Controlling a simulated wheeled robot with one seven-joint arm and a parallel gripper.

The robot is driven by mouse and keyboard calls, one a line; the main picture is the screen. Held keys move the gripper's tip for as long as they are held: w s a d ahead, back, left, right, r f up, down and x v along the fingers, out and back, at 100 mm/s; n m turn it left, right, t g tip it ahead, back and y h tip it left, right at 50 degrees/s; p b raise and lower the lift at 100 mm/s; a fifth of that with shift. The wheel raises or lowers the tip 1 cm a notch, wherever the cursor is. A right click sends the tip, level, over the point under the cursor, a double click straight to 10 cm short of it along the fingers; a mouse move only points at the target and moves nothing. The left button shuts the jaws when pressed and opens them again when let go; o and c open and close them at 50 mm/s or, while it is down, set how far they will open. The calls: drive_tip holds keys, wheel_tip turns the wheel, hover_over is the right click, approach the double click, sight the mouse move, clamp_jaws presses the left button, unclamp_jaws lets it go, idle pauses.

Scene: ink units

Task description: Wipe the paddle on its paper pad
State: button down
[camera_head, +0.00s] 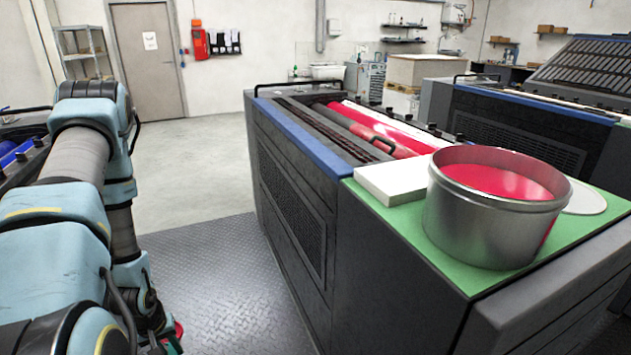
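A white block, which looks like the paper pad (386,184), lies on the green top of the near ink unit, left of a large metal tin (480,228). The tin is open and holds red ink (500,181). The lower end of my arm hangs at the bottom left over the floor, well left of the unit and below its top. My gripper (168,341) is only partly seen there, cut by the frame edge. A small red patch (179,329) shows beside it; I cannot tell whether it is the inked paddle. No paddle shows clearly elsewhere.
The near ink unit (292,205) has a blue edge, a black handle and red-inked rollers (395,128). A white round disc (586,200) lies partly behind the tin. A second unit (520,125) stands behind. The chequered floor plate (215,280) between arm and unit is clear.

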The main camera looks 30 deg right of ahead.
wheel_tip(320, 180, up, 4)
drive_tip(key=shift+a+f+h+p, duration=0.1)
drive_tip(key=shift+f+h+p, duration=0.15)
drive_tip(key=shift+p, duration=0.85)
drive_tip(key=shift+r+h, duration=0.2)
drive_tip(key=shift+h, duration=0.05)
drive_tip(key=shift+p, duration=0.3)
